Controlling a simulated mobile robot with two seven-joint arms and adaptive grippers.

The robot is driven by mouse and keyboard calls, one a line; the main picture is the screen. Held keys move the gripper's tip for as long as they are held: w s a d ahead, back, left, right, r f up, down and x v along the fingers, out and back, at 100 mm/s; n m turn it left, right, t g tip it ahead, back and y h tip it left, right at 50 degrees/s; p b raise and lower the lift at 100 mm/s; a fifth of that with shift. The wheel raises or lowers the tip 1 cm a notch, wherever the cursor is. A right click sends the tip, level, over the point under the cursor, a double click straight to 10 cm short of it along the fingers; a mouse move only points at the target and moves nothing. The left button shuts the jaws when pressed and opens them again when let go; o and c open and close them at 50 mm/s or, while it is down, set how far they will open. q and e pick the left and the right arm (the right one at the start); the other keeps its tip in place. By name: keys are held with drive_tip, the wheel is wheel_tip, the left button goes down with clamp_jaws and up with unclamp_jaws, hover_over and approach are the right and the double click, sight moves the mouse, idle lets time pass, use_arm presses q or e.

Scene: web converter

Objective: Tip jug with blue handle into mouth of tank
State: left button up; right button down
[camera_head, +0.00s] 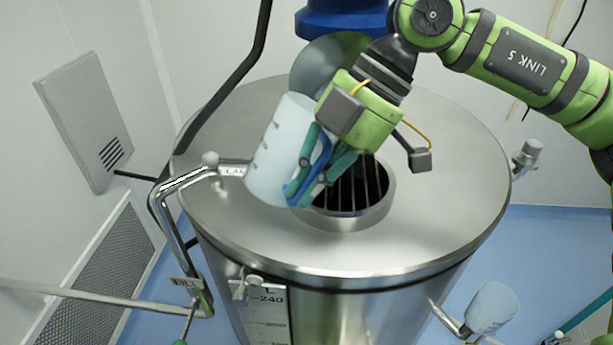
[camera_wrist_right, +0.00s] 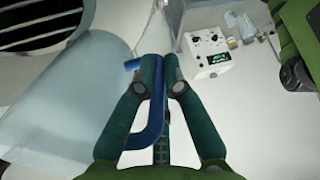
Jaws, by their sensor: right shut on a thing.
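The jug (camera_head: 272,150) is translucent white with dark marks on its side. It is held tilted over the left part of the tank lid, just left of the mouth. Its blue handle (camera_head: 318,168) is between the fingers of my right gripper (camera_head: 318,165), which is shut on it. In the right wrist view, the fingertips (camera_wrist_right: 160,65) close on the blue handle (camera_wrist_right: 153,128), with the pale jug body (camera_wrist_right: 65,110) at left. The steel tank (camera_head: 440,215) has a round mouth (camera_head: 378,210) with dark bars inside, partly hidden by my gripper. I cannot tell whether anything is in the jug. My left gripper is not seen.
An open round hatch cover (camera_head: 325,58) stands behind the mouth, under a blue part (camera_head: 340,18). A bent steel pipe (camera_head: 170,205) runs along the tank's left side. A control box (camera_wrist_right: 208,50) shows in the wrist view.

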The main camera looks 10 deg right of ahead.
sight(325, 151)
drive_tip(key=shift+a+f+g+y, duration=0.25)
drive_tip(key=shift+f+g+y, duration=0.05)
drive_tip(key=shift+f+y, duration=0.65)
drive_tip(key=shift+d+f+g+y, duration=0.1)
drive_tip(key=shift+g+y, duration=0.3)
drive_tip(key=shift+y, duration=1.15)
drive_tip(key=shift+r+y, duration=0.7)
drive_tip(key=shift+y, duration=0.2)
drive_tip(key=shift+d+r+g+y+b, duration=0.15)
drive_tip(key=shift+r+g+y+b, duration=0.25)
drive_tip(key=shift+y, duration=0.2)
drive_tip(key=shift+w+d+r+y+b, duration=0.1)
drive_tip(key=shift+d+r+y+b, duration=0.2)
drive_tip(key=shift+r+y+b, duration=0.65)
drive_tip(key=shift+w+d+r+g+y+b, duration=0.15)
drive_tip(key=shift+d+g+y+b, duration=0.25)
drive_tip(key=shift+y, duration=0.55)
drive_tip(key=shift+d+r+m+y+b, duration=0.3)
drive_tip(key=shift+r+y+b, duration=0.25)
drive_tip(key=shift+y+b, duration=0.3)
